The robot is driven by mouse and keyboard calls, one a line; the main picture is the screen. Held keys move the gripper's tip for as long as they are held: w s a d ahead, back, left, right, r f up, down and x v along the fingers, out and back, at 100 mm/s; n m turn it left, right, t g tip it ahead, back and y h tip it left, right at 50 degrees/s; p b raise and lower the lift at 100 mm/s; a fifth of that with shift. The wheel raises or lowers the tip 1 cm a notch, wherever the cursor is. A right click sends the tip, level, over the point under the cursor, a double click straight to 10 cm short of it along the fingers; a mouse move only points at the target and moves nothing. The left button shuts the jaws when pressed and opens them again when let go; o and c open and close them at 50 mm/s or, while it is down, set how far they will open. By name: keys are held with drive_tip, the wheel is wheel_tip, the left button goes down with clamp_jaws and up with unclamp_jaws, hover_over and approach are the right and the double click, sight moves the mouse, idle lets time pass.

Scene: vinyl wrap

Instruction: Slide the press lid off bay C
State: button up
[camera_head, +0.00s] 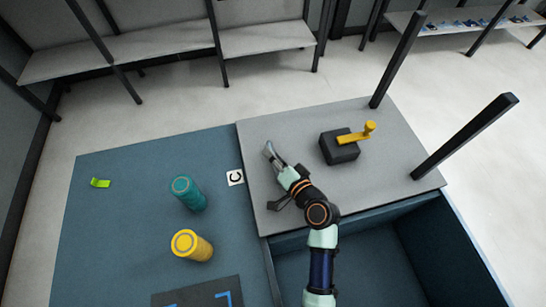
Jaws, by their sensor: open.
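A flat grey panel (292,135), which looks like the press lid, lies at the right of the blue worktop, beside a white label marked C (235,177). A black block (338,149) with a yellow handle (357,134) sits on the panel. My gripper (270,153) is open and empty over the panel's left part, left of the block and apart from it. I cannot tell whether its fingers touch the panel. My arm hides part of the panel's front edge.
An open blue bin (360,262) lies in front of the panel. Dark posts (398,62) stand at its right. On the blue worktop (130,215) are a teal roll (188,194), a yellow roll (192,246), a small green piece (100,183) and a dark mat (195,294).

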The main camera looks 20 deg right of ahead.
drive_tip(key=shift+w, duration=0.15)
clamp_jaws()
idle(0.4)
